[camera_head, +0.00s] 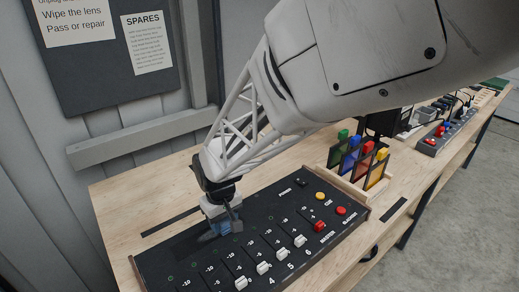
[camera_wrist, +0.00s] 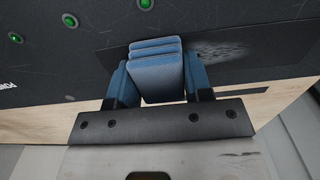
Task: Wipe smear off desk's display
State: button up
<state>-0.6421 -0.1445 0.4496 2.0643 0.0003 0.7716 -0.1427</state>
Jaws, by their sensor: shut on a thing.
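My gripper (camera_head: 222,222) is shut on a folded blue cloth (camera_wrist: 160,72), held between its two blue fingers in the wrist view (camera_wrist: 160,78). The cloth is at the dark display (camera_wrist: 275,48) of the black desk (camera_head: 290,238). Whether it touches the display I cannot tell. A pale grey smear (camera_wrist: 208,50) shows on the display just right of the cloth. Any part of it under the cloth is hidden. In the head view my gripper covers much of the display.
The desk has several white sliders, a red slider (camera_head: 319,226), and yellow (camera_head: 320,196) and red (camera_head: 341,211) buttons. A rack of coloured tabs (camera_head: 357,160) stands behind its right end. Green lights (camera_wrist: 70,20) show on the panel. Bare wooden bench (camera_head: 125,207) lies left.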

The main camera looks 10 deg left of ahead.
aim_at(197, 242)
jog(key=shift+s+a+r, duration=0.1)
jog(key=shift+s+a, duration=0.75)
jog(key=shift+a, duration=0.05)
jog(key=shift+s+a, duration=0.25)
jog(key=shift+s, duration=0.05)
jog(key=shift+s+a, duration=0.75)
jog(key=shift+a, duration=0.05)
jog(key=shift+s+a+f, duration=0.25)
jog(key=shift+s+a, duration=0.55)
jog(key=shift+s, duration=0.05)
jog(key=shift+s+a+r, duration=0.2)
jog(key=shift+a+r, duration=0.05)
notch_tip(197, 242, up, 8)
jog(key=shift+w+d, duration=0.1)
jog(key=w+d+f, duration=0.1)
jog(key=w+d, duration=0.1)
jog(key=w, duration=1)
jog(key=w+d+f, duration=0.2)
jog(key=w, duration=1)
jog(key=shift+w+d, duration=0.15)
jog(key=shift+d, duration=0.1)
